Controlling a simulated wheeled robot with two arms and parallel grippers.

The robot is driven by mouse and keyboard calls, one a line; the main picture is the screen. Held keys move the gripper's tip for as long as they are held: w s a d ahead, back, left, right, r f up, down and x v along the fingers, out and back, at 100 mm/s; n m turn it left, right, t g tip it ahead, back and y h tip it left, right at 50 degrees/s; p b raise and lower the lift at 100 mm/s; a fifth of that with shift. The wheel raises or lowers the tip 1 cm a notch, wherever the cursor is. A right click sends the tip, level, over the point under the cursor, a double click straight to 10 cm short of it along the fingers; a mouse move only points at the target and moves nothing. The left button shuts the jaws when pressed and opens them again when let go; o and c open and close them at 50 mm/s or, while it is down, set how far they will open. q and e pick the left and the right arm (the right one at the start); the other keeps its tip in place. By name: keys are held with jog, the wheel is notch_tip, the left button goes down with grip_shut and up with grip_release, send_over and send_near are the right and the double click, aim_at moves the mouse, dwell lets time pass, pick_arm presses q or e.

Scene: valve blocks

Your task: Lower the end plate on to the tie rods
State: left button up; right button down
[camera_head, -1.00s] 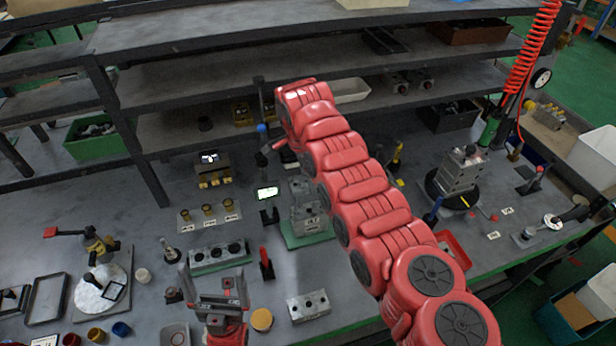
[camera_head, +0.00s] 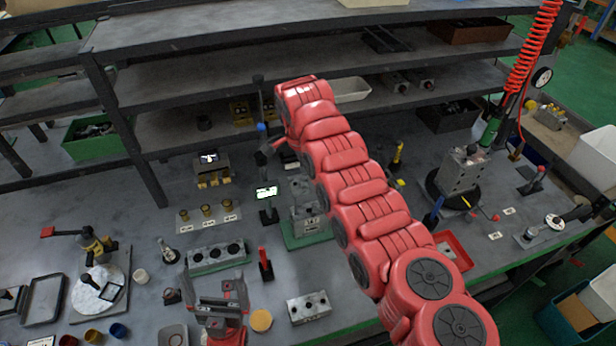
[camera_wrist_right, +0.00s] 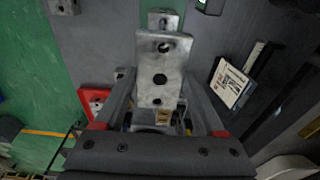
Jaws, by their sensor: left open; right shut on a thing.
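In the right wrist view, my right gripper (camera_wrist_right: 160,92) is shut on a grey metal end plate (camera_wrist_right: 160,68) with several round holes. Another small grey metal part (camera_wrist_right: 163,22) shows just past the plate's top edge. A grey valve block (camera_head: 306,212) stands on a green base (camera_head: 304,238), partly behind that arm. I cannot make out the tie rods, or whether the plate touches them. My left gripper (camera_head: 221,292) is open and empty at the front of the bench.
A block with holes (camera_head: 216,257) and a smaller drilled block (camera_head: 309,307) lie near my left gripper. A small lit display (camera_head: 267,193) stands left of the valve block. Another block stack (camera_head: 460,174) stands on a dark turntable at the right. Shelves (camera_head: 210,85) run behind.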

aim_at(309, 212)
dwell(0.8)
jog(key=shift+b, duration=0.5)
jog(key=shift+f+b, duration=2.65)
jog(key=shift+f, duration=2.55)
jog(key=shift+s+f+b, duration=0.2)
jog(key=shift+f+b, duration=0.15)
jog(key=shift+f, duration=0.1)
jog(key=shift+r, duration=0.15)
jog(key=shift+s+d+r, duration=0.1)
jog(key=shift+s+r, duration=0.05)
jog(key=shift+r, duration=1.85)
jog(key=shift+s+r+b, duration=0.1)
jog(key=shift+r+b, duration=0.25)
jog(key=shift+r, duration=1.1)
jog(key=shift+d+r, duration=0.15)
jog(key=shift+r, duration=1.1)
jog(key=shift+r+p, duration=0.15)
jog(key=shift+p, duration=0.2)
